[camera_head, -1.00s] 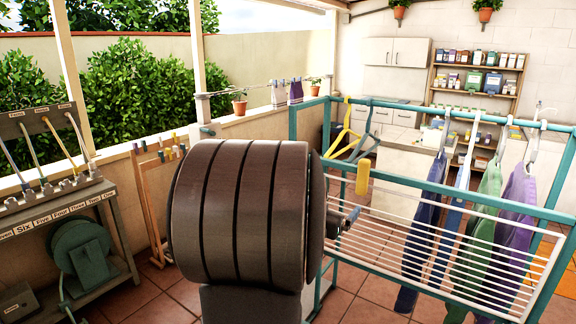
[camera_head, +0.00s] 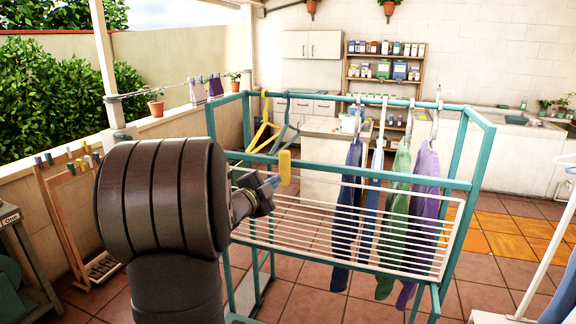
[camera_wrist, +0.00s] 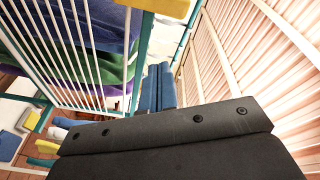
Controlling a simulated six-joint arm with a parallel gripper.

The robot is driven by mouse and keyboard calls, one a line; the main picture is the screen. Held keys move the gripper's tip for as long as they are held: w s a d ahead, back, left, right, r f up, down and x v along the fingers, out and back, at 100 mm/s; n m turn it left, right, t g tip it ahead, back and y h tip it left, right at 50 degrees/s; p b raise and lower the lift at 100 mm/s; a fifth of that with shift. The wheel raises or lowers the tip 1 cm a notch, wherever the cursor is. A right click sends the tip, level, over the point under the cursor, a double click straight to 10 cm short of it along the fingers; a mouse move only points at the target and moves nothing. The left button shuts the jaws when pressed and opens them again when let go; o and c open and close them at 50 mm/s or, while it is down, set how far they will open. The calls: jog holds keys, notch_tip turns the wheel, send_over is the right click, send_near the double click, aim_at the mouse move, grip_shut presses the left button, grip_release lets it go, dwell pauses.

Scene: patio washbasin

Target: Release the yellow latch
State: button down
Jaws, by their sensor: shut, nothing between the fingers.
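The yellow latch (camera_head: 285,167) is a small upright rounded block on the near teal rail of the drying rack (camera_head: 392,178). My gripper (camera_head: 276,181) has blue fingertips and is shut and empty. In the head view its tips are just left of and slightly below the latch; I cannot tell whether they touch it. In the wrist view the blue fingers (camera_wrist: 158,88) are together, and a yellow block that looks like the latch (camera_wrist: 166,8) is beyond them at the top edge. My dark wrist housing hides the space below.
A white wire shelf (camera_head: 350,236) spans the rack below the rail. Yellow and teal hangers (camera_head: 263,136) hang at the rack's back left. Blue, green and purple garments (camera_head: 421,210) hang at its right. A wooden peg stand (camera_head: 62,215) is at the left. Tiled floor is open at the right.

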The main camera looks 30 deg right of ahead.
aim_at(289, 164)
jog(key=d+m, duration=0.1)
jog(key=m, duration=0.1)
jog(key=m+g, duration=0.1)
jog(key=m, duration=0.1)
jog(key=w+d+m, duration=0.1)
jog(key=m, duration=0.2)
jog(key=shift+d+r+g+h, duration=0.3)
jog(key=shift+g+h, duration=0.1)
jog(key=shift+w+d, duration=0.1)
jog(key=w+d, duration=0.6)
jog(key=w, duration=0.1)
